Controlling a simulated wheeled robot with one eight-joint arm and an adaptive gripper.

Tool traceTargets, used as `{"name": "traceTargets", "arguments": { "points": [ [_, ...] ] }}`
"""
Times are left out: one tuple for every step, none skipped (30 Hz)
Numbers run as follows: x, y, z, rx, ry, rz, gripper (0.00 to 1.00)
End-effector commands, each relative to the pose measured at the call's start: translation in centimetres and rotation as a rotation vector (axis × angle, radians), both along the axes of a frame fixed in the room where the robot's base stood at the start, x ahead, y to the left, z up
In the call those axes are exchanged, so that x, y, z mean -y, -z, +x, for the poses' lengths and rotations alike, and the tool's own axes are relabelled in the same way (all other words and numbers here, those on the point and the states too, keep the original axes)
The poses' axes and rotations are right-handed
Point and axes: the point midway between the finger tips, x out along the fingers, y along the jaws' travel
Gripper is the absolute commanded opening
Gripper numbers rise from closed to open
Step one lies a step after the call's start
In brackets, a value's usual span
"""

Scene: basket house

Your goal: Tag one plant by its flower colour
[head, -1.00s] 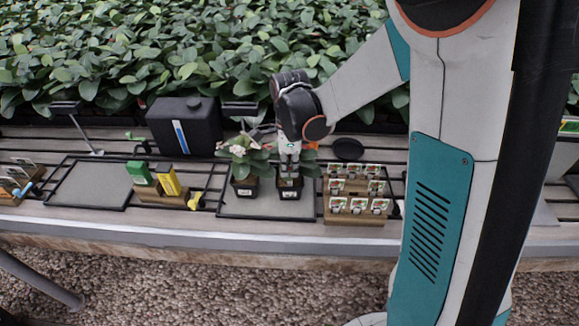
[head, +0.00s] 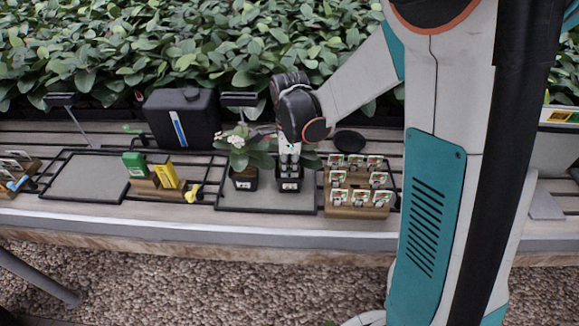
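The left plant (head: 240,157) has pale whitish flowers and a dark pot with a white label.
A black canister (head: 183,119) stands behind. An empty grey tray (head: 88,178) lies farther left, and a black round object (head: 349,141) behind the rack.

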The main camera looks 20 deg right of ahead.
Motion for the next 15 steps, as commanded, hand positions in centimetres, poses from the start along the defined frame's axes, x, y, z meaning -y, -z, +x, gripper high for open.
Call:
{"name": "traceTargets", "arguments": {
  "points": [
    [0.00, -0.02, 0.00, 0.000, 0.000, 0.000, 0.00],
    [0.00, -0.02, 0.00, 0.000, 0.000, 0.000, 0.00],
    [0.00, -0.02, 0.00, 0.000, 0.000, 0.000, 0.00],
    [0.00, -0.03, 0.00, 0.000, 0.000, 0.000, 0.00],
    [0.00, -0.03, 0.00, 0.000, 0.000, 0.000, 0.00],
    [0.00, -0.03, 0.00, 0.000, 0.000, 0.000, 0.00],
    [0.00, -0.03, 0.00, 0.000, 0.000, 0.000, 0.11],
    [0.00, -0.03, 0.00, 0.000, 0.000, 0.000, 0.18],
    [0.00, -0.03, 0.00, 0.000, 0.000, 0.000, 0.27],
    [0.00, -0.03, 0.00, 0.000, 0.000, 0.000, 0.28],
    [0.00, -0.02, 0.00, 0.000, 0.000, 0.000, 0.28],
    [0.00, -0.03, 0.00, 0.000, 0.000, 0.000, 0.28],
    [0.00, -0.02, 0.00, 0.000, 0.000, 0.000, 0.28],
    [0.00, -0.03, 0.00, 0.000, 0.000, 0.000, 0.28],
    [0.00, -0.03, 0.00, 0.000, 0.000, 0.000, 0.28]
  ]
}}
